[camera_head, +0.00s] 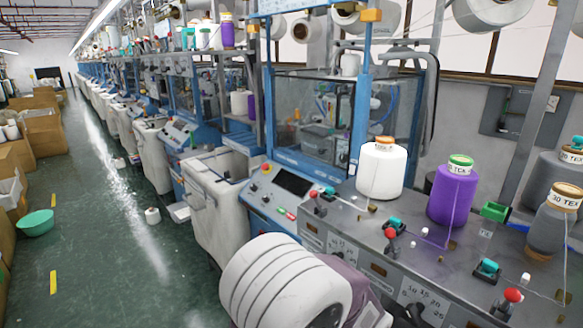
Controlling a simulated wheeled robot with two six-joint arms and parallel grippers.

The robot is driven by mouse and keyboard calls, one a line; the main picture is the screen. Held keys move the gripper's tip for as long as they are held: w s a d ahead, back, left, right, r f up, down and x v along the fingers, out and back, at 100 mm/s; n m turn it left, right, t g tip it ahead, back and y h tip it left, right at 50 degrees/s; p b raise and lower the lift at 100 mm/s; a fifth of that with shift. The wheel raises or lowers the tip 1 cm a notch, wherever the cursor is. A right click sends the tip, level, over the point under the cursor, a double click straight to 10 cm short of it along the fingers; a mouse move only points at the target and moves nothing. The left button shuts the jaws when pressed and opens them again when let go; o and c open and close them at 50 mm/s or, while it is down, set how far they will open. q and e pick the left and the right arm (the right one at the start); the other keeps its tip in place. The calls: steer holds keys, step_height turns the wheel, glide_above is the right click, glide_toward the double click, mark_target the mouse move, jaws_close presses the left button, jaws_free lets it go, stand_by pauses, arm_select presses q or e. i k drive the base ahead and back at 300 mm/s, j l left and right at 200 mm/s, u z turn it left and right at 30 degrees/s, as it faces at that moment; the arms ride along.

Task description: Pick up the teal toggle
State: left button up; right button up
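Several small teal toggles sit along the grey metal panel (455,262) at the right. One teal toggle (394,224) is in the middle of the panel, just behind a red-knobbed lever. Another teal toggle (487,268) is nearer the right front, on a dark base. A smaller teal toggle (329,191) is at the panel's left end, beside another red knob. A teal piece (578,141) also shows at the right edge; I cannot tell if it is a toggle. Neither of my grippers can be made out in this view.
A white yarn cone (381,172), a purple cone (451,195) and grey cones (548,222) stand on the panel's back part. Red knobs (390,233) and a green open box (495,211) are close by. A large white ribbed form (285,280) blocks the lower middle. The aisle floor (110,240) is mostly clear.

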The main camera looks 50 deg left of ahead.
mark_target(330, 191)
steer(key=j+z, duration=0.15)
steer(key=j, duration=0.45)
steer(key=j+z, duration=0.15)
steer(key=j, duration=0.4)
steer(key=k+j+z, duration=0.1)
steer(key=j, duration=0.45)
steer(key=k+j+z, duration=0.15)
steer(key=j, duration=0.45)
steer(key=j+z, duration=0.15)
steer(key=j, duration=0.4)
steer(key=k, duration=0.05)
